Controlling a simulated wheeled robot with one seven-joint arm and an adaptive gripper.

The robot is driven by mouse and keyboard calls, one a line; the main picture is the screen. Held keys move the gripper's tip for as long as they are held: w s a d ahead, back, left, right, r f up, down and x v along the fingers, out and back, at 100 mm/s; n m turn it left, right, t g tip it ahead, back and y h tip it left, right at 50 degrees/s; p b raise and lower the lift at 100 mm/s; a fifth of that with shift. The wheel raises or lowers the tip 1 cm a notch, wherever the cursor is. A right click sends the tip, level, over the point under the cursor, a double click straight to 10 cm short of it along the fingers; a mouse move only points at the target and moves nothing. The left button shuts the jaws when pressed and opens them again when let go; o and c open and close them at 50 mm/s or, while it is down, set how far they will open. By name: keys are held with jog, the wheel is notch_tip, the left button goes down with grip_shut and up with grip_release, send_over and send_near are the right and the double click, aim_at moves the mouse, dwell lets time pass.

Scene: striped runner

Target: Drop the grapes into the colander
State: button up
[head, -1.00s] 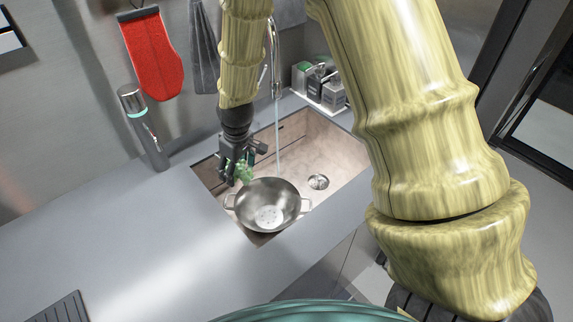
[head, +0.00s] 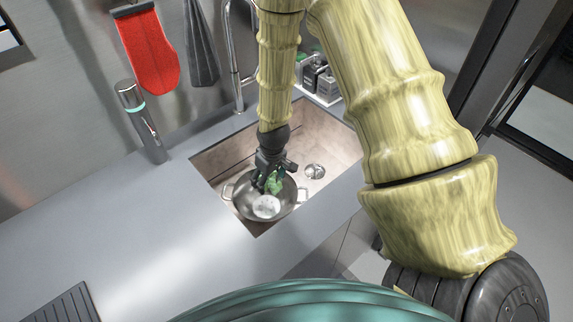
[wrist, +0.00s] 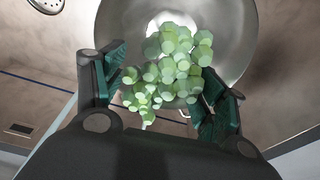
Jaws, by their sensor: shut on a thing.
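A bunch of green grapes (head: 273,184) is held in my gripper (head: 268,182) above the colander. The grapes (wrist: 170,68) also show in the wrist view between the two dark green finger pads of my gripper (wrist: 166,98). The metal colander (head: 240,206) sits at the sink, with a handle on each side. In the wrist view the colander (wrist: 238,40) lies behind the grapes, and its round bowl fills the upper middle. My gripper and the grapes hide part of the colander's far side in the head view.
The sink (head: 325,143) has a drain (head: 314,171) right of the colander. A faucet (head: 232,60) stands behind it. A dark bottle (head: 143,122) stands on the counter (head: 120,220) at left, and a caddy (head: 322,90) behind right. The left counter is mostly clear.

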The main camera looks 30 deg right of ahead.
aim_at(273, 179)
jog(key=shift+f+b, duration=1.3)
jog(key=shift+f, duration=0.9)
jog(key=o, duration=1.3)
jog(key=shift+r, duration=0.15)
jog(key=shift+s+d+r, duration=0.1)
jog(key=shift+s+r, duration=0.2)
jog(key=shift+r, duration=1.65)
jog(key=shift+s+d+r, duration=0.1)
jog(key=shift+s+r, duration=0.15)
jog(key=shift+r, duration=1.65)
jog(key=shift+s+d+r, duration=0.1)
jog(key=shift+s+r, duration=0.2)
jog(key=shift+r, duration=1.65)
jog(key=shift+s+a, duration=0.1)
